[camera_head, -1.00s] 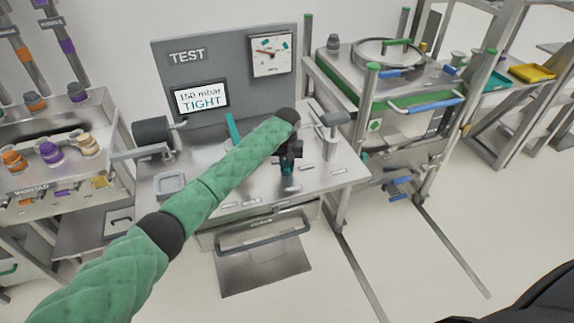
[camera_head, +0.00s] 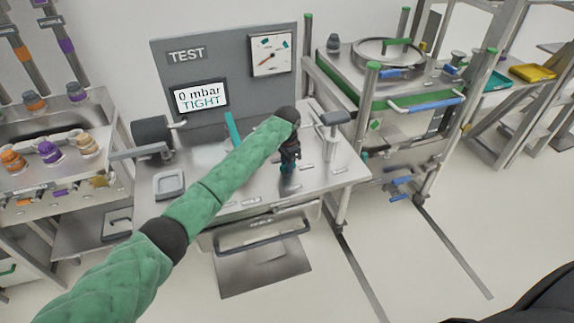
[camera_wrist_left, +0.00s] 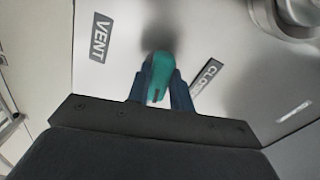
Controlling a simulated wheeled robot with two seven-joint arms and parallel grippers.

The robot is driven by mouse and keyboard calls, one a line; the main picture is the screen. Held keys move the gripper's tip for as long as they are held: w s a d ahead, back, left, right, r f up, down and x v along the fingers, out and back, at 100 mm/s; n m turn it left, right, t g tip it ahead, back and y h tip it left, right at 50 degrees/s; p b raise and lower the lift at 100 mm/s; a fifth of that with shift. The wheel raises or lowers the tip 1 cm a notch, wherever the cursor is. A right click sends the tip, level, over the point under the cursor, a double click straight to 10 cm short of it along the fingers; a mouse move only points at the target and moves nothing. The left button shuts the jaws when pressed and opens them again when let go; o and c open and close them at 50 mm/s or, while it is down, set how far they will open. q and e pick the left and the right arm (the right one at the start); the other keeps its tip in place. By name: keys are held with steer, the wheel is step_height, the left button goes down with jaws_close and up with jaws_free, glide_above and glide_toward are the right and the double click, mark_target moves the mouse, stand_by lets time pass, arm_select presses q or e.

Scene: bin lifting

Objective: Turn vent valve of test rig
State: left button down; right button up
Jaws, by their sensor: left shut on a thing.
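My left gripper (camera_head: 289,168) points down at the rig's metal top, largely in front of the valve. In the left wrist view, its fingers (camera_wrist_left: 157,92) are shut on a teal valve handle (camera_wrist_left: 160,72). A "VENT" label (camera_wrist_left: 100,37) lies to the handle's left and a "CLOSED" label (camera_wrist_left: 208,78), partly covered, to its right. My right gripper is not in view.
A teal bar (camera_head: 232,127) stands on the rig behind my left forearm. A grey post with a flat head (camera_head: 335,119) is right of the gripper.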

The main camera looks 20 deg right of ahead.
arm_select(q)
steer(key=shift+m, duration=1)
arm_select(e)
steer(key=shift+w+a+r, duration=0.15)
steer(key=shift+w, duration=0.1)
arm_select(q)
steer(key=shift+m, duration=0.3)
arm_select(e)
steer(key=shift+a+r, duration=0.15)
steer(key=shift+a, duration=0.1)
